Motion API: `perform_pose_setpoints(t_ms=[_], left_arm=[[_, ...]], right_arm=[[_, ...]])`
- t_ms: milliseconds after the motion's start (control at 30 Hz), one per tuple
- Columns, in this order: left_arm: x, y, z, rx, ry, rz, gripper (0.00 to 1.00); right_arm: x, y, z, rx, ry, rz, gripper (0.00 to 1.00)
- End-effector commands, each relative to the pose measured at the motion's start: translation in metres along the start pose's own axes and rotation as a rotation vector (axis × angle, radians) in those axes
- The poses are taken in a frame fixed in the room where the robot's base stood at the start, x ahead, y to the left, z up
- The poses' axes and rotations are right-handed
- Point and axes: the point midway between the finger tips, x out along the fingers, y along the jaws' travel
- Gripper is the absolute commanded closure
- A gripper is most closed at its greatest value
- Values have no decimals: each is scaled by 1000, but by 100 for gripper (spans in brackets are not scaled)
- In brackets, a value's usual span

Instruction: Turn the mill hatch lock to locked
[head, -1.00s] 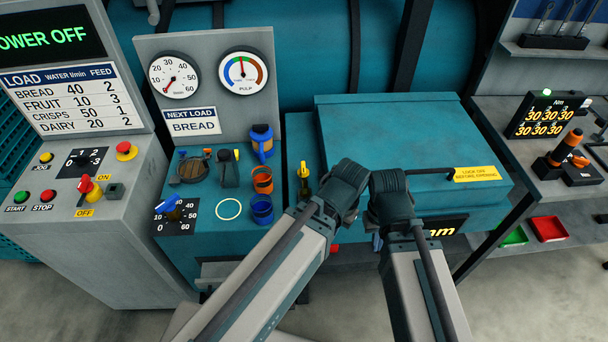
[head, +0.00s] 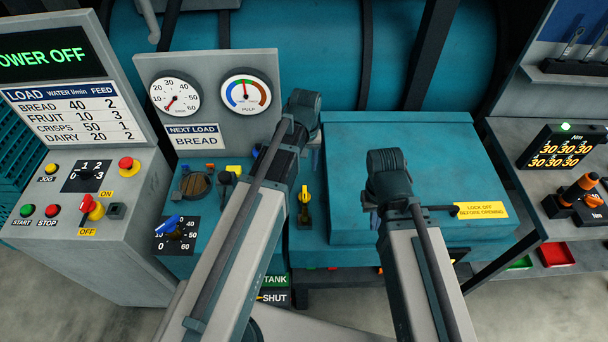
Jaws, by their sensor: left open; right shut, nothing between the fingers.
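The mill hatch (head: 335,160) is a large closed teal lid. A small yellow lever (head: 304,205) stands on the teal deck just left of it; it looks like the hatch lock, but I cannot read any mark by it. My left gripper (head: 303,120) is above the back left corner of the hatch, beyond the lever and apart from it. It is open, its fingers largely hidden by my wrist. My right gripper (head: 372,200) is over the hatch's front middle, right of the lever, shut and empty, with its fingertips mostly hidden.
A black bar handle (head: 440,208) and a yellow "lock off before opening" label (head: 482,210) are on the hatch. A gauge panel (head: 208,70) stands behind the deck. A dial with a blue knob (head: 175,232) is at left. The control console (head: 140,190) shows power off.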

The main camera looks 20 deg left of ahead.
Motion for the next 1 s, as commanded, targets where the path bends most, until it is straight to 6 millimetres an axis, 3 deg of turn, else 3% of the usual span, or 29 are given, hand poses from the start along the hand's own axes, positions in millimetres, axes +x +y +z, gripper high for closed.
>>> perform_pose_setpoints(t_ms=[267,467,1000], left_arm=[[3,-1,-1,-8,1,2,50],[18,-1,-1,-7,1,2,50],[92,-1,-1,-6,1,2,50]], right_arm=[[3,0,0,0,0,0,100],[17,-2,-1,-3,0,1,100],[91,-8,-5,-9,0,2,100]])
